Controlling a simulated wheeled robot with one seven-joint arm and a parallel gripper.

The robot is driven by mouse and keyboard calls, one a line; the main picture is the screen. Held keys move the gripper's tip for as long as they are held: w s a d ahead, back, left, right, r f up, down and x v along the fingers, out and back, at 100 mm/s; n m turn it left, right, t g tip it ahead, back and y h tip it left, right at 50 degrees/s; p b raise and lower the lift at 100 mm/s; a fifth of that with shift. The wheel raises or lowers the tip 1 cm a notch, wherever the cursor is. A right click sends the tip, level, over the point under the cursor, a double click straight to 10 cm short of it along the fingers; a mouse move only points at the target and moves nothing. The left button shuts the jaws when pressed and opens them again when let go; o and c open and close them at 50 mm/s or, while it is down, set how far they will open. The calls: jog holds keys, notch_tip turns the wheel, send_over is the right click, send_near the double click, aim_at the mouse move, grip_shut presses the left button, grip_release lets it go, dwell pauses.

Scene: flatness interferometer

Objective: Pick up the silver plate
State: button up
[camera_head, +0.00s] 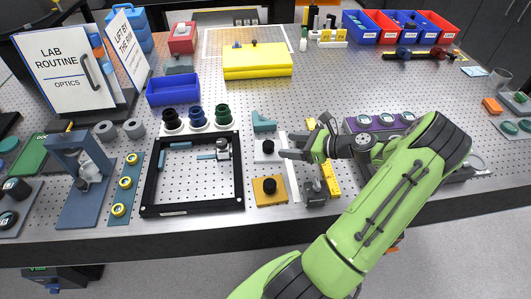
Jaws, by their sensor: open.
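A pale silver plate (260,157) with a black knob lies flat on the perforated bench, right of the black square frame. A yellow-brown plate (262,200) with a dark knob lies just in front of it. My gripper (290,147) is at the right side of the silver plate, its fingers pointing left toward the knob. It is open, with nothing seen between the fingers. The fingertips overlap the plate's right edge in this view, and I cannot tell whether they touch it. My arm comes in from the lower right.
The black frame (148,183) stands left of the plates. A teal bracket (264,122) sits behind the silver plate. A yellow rail (331,180) and a grey block (315,196) stand close to my gripper. Bare bench lies behind, before the yellow case (257,61).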

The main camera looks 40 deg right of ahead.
aim_at(267, 143)
jog(key=b+x, duration=0.1)
jog(key=x, duration=0.7)
jog(key=shift+w+a+f, duration=0.15)
jog(key=shift+w+f, duration=0.15)
jog(key=shift+s+r, duration=0.1)
grip_shut()
jog(key=shift+r, duration=0.15)
